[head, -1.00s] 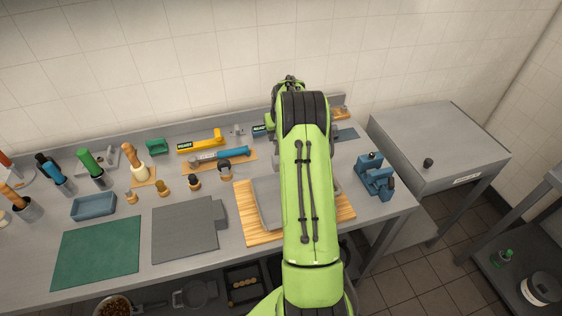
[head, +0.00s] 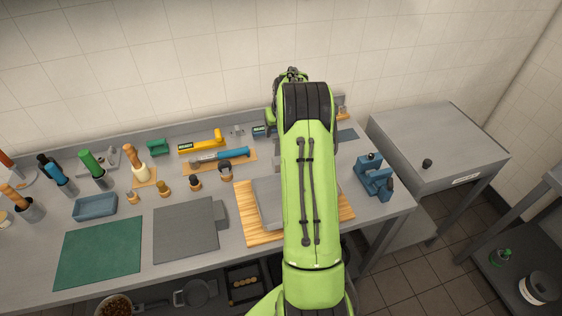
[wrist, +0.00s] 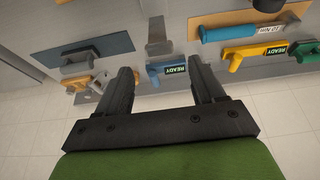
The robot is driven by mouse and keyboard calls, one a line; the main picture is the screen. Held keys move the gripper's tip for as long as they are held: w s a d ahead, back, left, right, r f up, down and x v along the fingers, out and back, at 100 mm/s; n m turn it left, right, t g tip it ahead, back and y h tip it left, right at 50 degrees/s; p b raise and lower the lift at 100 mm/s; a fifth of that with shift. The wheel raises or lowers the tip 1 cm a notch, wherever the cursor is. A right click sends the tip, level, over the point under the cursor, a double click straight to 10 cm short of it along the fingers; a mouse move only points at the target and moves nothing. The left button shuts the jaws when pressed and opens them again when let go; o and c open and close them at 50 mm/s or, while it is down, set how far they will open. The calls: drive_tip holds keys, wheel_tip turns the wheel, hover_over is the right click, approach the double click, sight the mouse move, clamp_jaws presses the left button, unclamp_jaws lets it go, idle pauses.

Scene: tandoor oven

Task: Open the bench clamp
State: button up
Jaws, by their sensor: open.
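A blue vise-like device (head: 373,178), which looks like the bench clamp, stands at the right end of the bench in the head view. I cannot make out how its jaws stand. My gripper (wrist: 160,72) is open and empty in the wrist view, above the back of the bench. A blue tool with a READY label (wrist: 168,70) shows between its fingertips, apparently not gripped. My arm hides the gripper's fingers in the head view. The blue vise-like device is not clearly seen in the wrist view.
My arm covers part of a wooden board (head: 262,224) with a grey plate. A yellow READY tool (head: 201,142) and a blue-handled tool (head: 220,155) lie left of my arm. A grey cabinet (head: 435,135) stands right of the bench. The tiled wall is close behind.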

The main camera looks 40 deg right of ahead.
drive_tip(key=p+v, duration=0.1)
drive_tip(key=v, duration=0.3)
idle(0.4)
